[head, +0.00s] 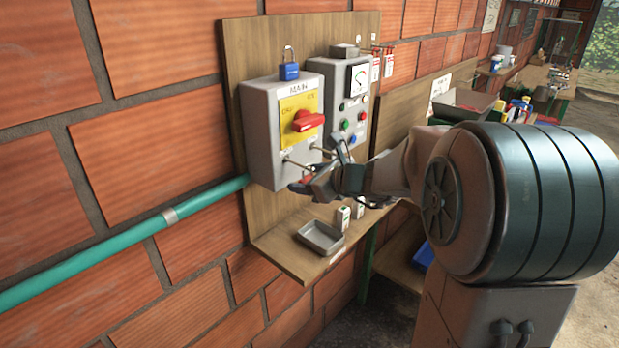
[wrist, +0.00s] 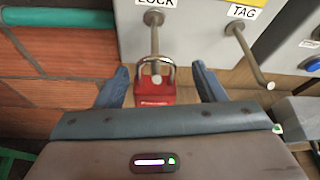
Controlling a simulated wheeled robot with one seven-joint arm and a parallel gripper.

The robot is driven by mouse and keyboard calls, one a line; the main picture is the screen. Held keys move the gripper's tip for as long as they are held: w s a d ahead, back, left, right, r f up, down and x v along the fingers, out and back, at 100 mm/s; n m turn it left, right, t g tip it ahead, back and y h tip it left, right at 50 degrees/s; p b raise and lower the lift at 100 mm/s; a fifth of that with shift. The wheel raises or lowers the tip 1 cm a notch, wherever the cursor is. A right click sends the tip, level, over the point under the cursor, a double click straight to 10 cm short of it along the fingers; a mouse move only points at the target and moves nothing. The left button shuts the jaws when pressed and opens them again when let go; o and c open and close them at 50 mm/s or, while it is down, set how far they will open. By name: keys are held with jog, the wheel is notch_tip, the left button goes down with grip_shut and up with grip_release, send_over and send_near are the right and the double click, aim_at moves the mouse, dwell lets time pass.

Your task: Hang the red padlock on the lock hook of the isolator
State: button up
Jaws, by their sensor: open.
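The red padlock (wrist: 155,92) is in the wrist view, its body hanging below the lock hook (wrist: 154,40). Its shackle is around the hook, and the hook's end shows through it. My gripper (wrist: 161,76) is open, with one blue finger on each side of the padlock and a gap on both sides. The isolator (head: 272,145) is a grey box with a yellow plate and a red handle (head: 308,121) in the head view. There my gripper (head: 310,184) is below its front, and the padlock is too small and covered to make out clearly.
The tag hook (wrist: 250,55) sticks out right of the lock hook. A blue padlock (head: 289,72) is on top of the isolator. A second grey box (head: 345,85) with buttons stands to the right. A grey tray (head: 304,237) and small white boxes (head: 343,216) are on the shelf below.

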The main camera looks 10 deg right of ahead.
jog(key=shift+s+d, duration=0.1)
jog(key=b+v, duration=0.2)
jog(key=v, duration=1.1)
jog(key=s+a+f+n+g+h, duration=0.2)
jog(key=s+a+f+n+g, duration=0.5)
jog(key=s+n, duration=0.5)
jog(key=s+d+f+n+h, duration=0.1)
jog(key=s+f+n+h, duration=0.4)
jog(key=n, duration=1)
jog(key=shift+s+f+g, duration=0.25)
jog(key=shift+s+g, duration=0.15)
jog(key=shift+s, duration=0.85)
